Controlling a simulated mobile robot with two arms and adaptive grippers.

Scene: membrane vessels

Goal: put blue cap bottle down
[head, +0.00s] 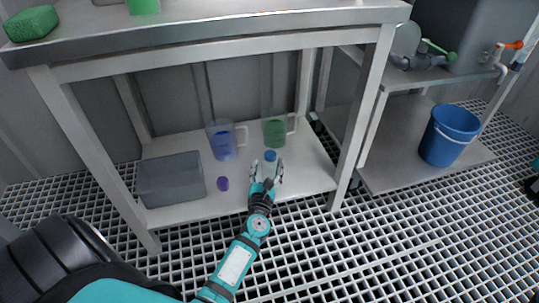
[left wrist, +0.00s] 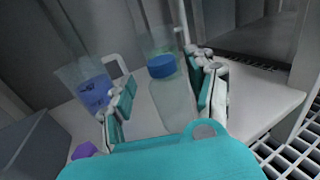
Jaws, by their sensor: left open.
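The blue cap bottle (left wrist: 174,102) has a clear pale body and a blue cap (left wrist: 161,66). In the left wrist view it stands between my two fingers; I cannot tell if either touches it. In the head view its blue cap (head: 270,155) shows just beyond my left gripper (head: 267,172), over the white lower shelf (head: 300,180). The bottle looks upright on the shelf, but its base is hidden in both views. My left gripper is open around it. My right gripper is not in view.
A jug with blue liquid (head: 222,142) and a jug with green liquid (head: 274,132) stand behind the bottle. A purple object (head: 223,184) and a grey box (head: 170,180) are to the left. The table top (head: 220,35) overhangs the shelf, with a leg (head: 362,105) at right.

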